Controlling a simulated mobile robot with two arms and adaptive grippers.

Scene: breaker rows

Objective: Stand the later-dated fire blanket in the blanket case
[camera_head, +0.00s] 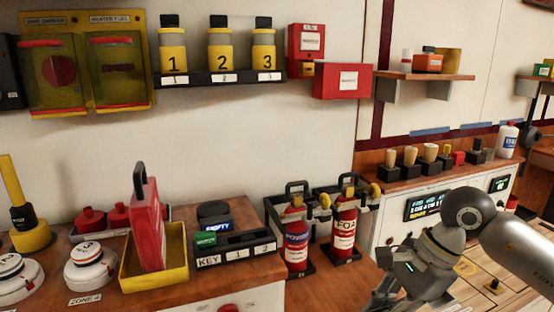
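A flat red pack (148,226) with a black handle stands upright, slightly tilted, in an open yellow case (155,282) on the left counter. It looks like a fire blanket; no date on it can be read from here. I see no second pack of that kind for certain. My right gripper (385,292) hangs at the lower right, in front of the fire extinguishers and well apart from the red pack. Its fingers are small and partly cut by the lower edge, so their opening is unclear. My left gripper is not in view.
Two red extinguishers (345,228) stand right of a key rack (236,248). White round detectors (91,267) and a yellow-black tool (22,215) stand on the left. Above, a shelf (205,79) holds three numbered yellow bottles, beside red wall boxes (342,81).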

